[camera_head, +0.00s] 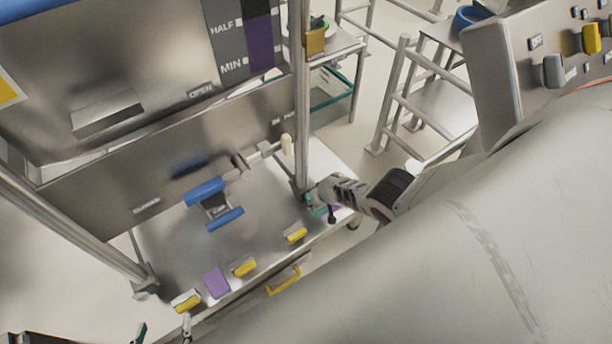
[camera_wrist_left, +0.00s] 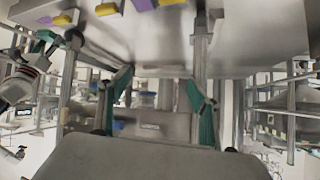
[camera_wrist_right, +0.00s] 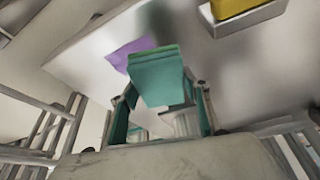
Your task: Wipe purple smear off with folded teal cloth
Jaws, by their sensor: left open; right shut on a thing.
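The folded teal cloth (camera_wrist_right: 160,80) is in my right gripper (camera_wrist_right: 160,112), which is shut on it. The flat purple smear (camera_wrist_right: 128,53) lies on the metal surface and is partly hidden behind the cloth in the right wrist view. I cannot tell whether the cloth touches it. In the head view, my right gripper (camera_head: 322,203) is at the right end of the metal table, with a little teal and purple beside it. My left gripper (camera_wrist_left: 160,88) is open and empty in the left wrist view, below the table's edge. Its fingertips (camera_head: 162,330) show at the bottom left of the head view.
An upright post (camera_head: 300,100) stands close to my right gripper. Steel racks (camera_head: 400,90) stand behind.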

